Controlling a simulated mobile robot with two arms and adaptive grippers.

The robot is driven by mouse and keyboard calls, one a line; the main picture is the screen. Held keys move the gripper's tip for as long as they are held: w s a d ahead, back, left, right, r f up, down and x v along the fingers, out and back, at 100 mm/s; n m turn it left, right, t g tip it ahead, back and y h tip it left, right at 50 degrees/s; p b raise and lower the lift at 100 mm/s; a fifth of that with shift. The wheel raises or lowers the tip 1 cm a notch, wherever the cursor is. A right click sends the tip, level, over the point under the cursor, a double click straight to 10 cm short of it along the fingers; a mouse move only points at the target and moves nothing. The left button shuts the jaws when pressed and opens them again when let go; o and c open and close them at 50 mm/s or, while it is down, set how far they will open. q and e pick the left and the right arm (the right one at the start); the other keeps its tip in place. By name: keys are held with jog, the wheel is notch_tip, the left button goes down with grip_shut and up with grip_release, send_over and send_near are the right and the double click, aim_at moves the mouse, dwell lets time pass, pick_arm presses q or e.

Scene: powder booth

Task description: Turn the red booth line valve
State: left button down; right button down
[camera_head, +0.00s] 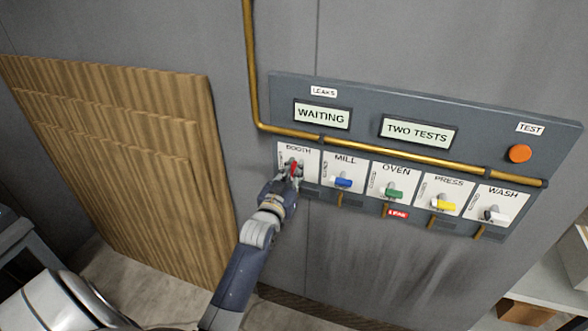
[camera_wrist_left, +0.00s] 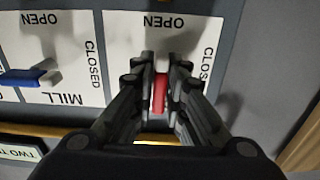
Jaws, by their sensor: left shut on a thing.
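The red booth line valve (camera_head: 294,168) sits on the white BOOTH plate at the left end of the panel's valve row. In the head view its handle looks roughly upright, partly hidden by my gripper. My left gripper (camera_head: 291,174) reaches up to it from below. In the left wrist view the fingers of my left gripper (camera_wrist_left: 160,85) are shut on the red handle (camera_wrist_left: 159,92), one on each side. The plate reads OPEN and CLOSED there. My right gripper is not in view.
Blue (camera_head: 343,182), green (camera_head: 393,193), yellow (camera_head: 442,205) and white (camera_head: 494,216) valves sit to the right. Displays read WAITING (camera_head: 321,116) and TWO TESTS (camera_head: 416,132). An orange TEST button (camera_head: 520,153) is at right. A brass pipe (camera_head: 400,155) runs above the valves. Wooden boards (camera_head: 120,150) lean left.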

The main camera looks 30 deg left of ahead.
pick_arm(q)
jog(key=shift+f, duration=0.1)
dwell(0.4)
jog(key=c, duration=1.7)
grip_release()
jog(key=v, duration=1.2)
